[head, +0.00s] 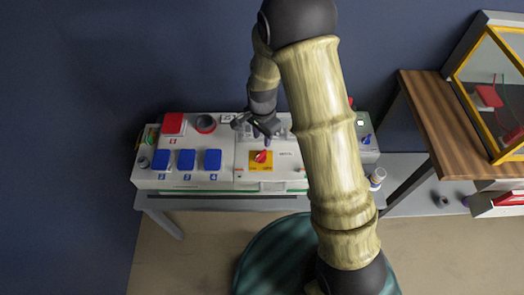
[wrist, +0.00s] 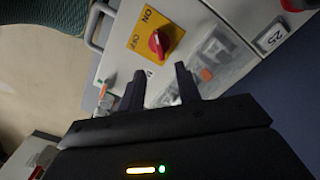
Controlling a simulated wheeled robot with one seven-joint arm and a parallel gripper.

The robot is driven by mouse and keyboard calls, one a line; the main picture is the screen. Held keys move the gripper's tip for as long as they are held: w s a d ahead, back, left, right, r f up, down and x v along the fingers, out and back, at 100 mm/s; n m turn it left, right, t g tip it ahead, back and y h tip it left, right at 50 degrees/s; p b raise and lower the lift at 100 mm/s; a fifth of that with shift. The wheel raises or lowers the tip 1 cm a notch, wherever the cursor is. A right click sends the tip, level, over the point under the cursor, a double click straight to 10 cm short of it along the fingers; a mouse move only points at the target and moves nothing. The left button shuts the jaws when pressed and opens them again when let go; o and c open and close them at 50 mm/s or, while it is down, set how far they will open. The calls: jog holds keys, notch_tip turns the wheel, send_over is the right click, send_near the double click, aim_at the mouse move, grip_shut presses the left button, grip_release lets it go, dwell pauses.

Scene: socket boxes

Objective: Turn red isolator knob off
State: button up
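The red isolator knob (head: 261,156) sits on a yellow plate (head: 268,167) on the front of the white socket box in the head view. In the wrist view the red knob (wrist: 158,42) is on the yellow plate (wrist: 139,38), which is marked ON and OFF. The knob's handle lies closer to across the line of the words than along it, though its exact setting is hard to tell. My gripper (wrist: 158,82) is open and empty, its two dark fingers apart, short of the knob. In the head view my gripper (head: 262,132) is just above the knob.
Blue socket covers (head: 186,160) and a red cover (head: 173,123) are left of the knob. A white bottle (head: 377,178) stands to the right. A wooden table (head: 440,125) with a yellow-framed case (head: 463,87) is at far right. Transparent covers (wrist: 215,57) lie beside the plate.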

aim_at(262, 152)
notch_tip(262, 152, down, 9)
dwell(0.3)
grip_shut()
